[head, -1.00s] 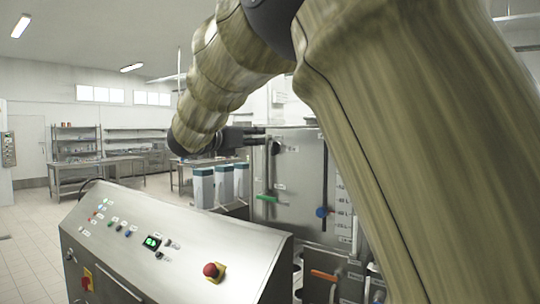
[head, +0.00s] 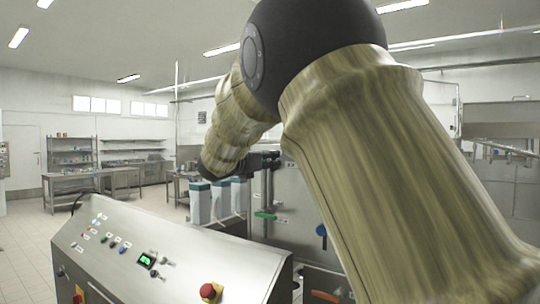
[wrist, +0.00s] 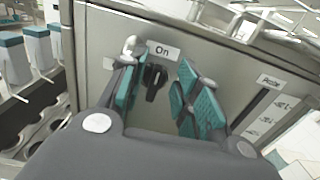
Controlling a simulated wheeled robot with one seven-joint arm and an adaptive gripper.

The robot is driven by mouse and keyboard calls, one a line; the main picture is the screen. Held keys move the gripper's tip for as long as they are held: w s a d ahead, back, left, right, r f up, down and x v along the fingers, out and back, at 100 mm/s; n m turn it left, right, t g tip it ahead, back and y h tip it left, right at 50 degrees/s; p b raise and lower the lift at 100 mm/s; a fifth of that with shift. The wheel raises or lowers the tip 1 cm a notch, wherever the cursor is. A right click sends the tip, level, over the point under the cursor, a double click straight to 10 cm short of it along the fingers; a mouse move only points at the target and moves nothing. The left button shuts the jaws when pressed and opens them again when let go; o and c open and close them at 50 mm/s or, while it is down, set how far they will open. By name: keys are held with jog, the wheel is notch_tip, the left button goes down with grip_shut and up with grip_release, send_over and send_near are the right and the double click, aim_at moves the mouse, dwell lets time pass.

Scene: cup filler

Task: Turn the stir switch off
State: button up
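The stir switch appears to be the black rotary knob (wrist: 155,80) on the steel tank front, in the wrist view. A white label (wrist: 163,51) reading "On" is just above and right of it. My gripper (wrist: 160,68) is open, with one teal-padded finger on either side of the knob. The left finger looks close to the knob; I cannot tell whether it touches. In the head view my gripper (head: 268,161) is at the upper left of the tank front, and the knob cannot be made out.
A rounded metal piece (wrist: 133,45) sits by the left fingertip. White containers with teal tops (head: 199,204) stand left of the tank. A sloped control panel (head: 175,265) with a red button (head: 209,292) is in front. A green-handled valve (head: 264,215) is below my gripper.

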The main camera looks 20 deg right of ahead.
jog(key=shift+x, duration=0.9)
jog(key=shift+f, duration=0.1)
grip_shut()
